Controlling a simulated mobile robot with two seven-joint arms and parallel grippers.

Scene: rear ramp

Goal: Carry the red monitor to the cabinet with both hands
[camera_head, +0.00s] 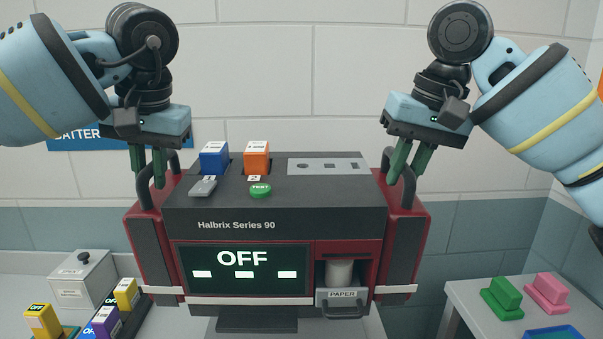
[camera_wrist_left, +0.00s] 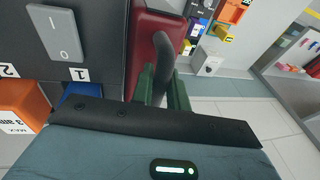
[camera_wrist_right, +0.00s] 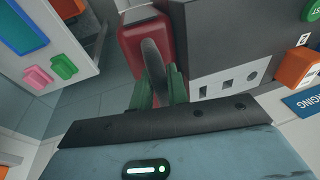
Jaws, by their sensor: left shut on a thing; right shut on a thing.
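The red monitor (camera_head: 269,222), with a black front and top, is upright in the middle of the head view. Its screen (camera_head: 244,268) reads OFF. My left gripper (camera_head: 150,178) is shut on its left handle, a black loop (camera_wrist_left: 163,56) seen between the green fingers in the left wrist view. My right gripper (camera_head: 408,172) is shut on its right handle (camera_wrist_right: 153,59), also between green fingers in the right wrist view. A blue block (camera_head: 214,157) and an orange block (camera_head: 256,157) sit in its top. No cabinet can be made out for certain.
A surface at lower left holds a grey box (camera_head: 83,279) and yellow and purple blocks (camera_head: 105,321). A white table (camera_head: 472,296) at right carries green (camera_head: 502,298) and pink blocks (camera_head: 546,292). A tiled wall (camera_head: 350,60) stands behind.

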